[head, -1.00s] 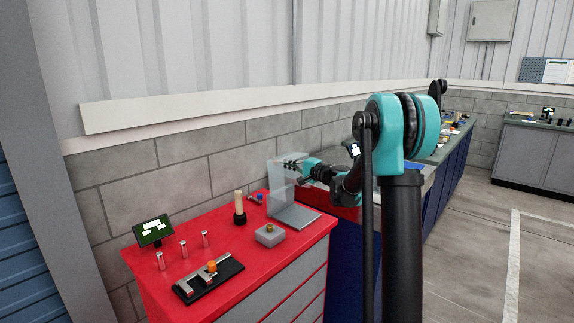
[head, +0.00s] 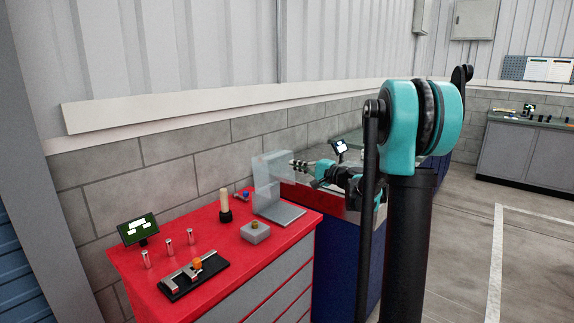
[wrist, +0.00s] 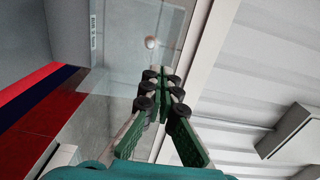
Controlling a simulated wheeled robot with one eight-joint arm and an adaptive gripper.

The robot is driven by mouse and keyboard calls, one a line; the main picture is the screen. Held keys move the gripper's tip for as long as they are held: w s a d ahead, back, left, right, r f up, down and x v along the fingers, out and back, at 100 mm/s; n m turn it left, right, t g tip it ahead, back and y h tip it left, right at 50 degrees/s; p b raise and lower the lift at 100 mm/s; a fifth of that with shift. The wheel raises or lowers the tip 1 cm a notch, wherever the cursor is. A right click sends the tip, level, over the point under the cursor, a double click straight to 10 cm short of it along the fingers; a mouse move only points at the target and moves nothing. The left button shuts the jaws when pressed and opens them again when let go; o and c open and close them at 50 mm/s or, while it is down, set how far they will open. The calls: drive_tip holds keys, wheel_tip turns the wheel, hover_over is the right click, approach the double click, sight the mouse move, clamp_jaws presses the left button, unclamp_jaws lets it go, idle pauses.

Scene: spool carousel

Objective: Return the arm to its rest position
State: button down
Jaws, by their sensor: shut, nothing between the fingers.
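My gripper (head: 297,163) is at the end of my teal and black arm, in the head view beside the upper part of a clear panel at the right end of the red bench. In the wrist view my gripper (wrist: 164,74) shows its green fingers together at the tips, with nothing between them. The arm is bent, with its large teal joint high in the foreground. It hides part of the benches behind it.
The red bench (head: 262,272) carries a small screen (head: 138,229), several metal pins, a black fixture (head: 193,279), a grey box (head: 255,232) and the clear panel (head: 268,183) on a grey plate. A block wall stands close behind. Open floor (head: 470,225) lies to the right.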

drive_tip(key=s+f+n+g+h, duration=0.3)
drive_tip(key=s+f, duration=0.4)
drive_tip(key=s, duration=0.4)
drive_tip(key=s+f+n+g+h, duration=0.2)
drive_tip(key=s+f+h, duration=0.1)
drive_tip(key=s+f, duration=0.65)
drive_tip(key=s+d+f+n+g+h, duration=0.1)
drive_tip(key=s+d+f+h, duration=0.2)
drive_tip(key=s, duration=0.6)
drive_tip(key=s+d+f+n+g+h, duration=0.1)
drive_tip(key=s+d+f+n+h, duration=0.1)
drive_tip(key=s+d+f+h, duration=0.2)
drive_tip(key=s+d+f, duration=0.2)
drive_tip(key=s+d, duration=0.2)
drive_tip(key=s, duration=0.2)
drive_tip(key=shift+s+f+g, duration=0.15)
drive_tip(key=shift+f+g, duration=0.15)
drive_tip(key=shift+g, duration=0.1)
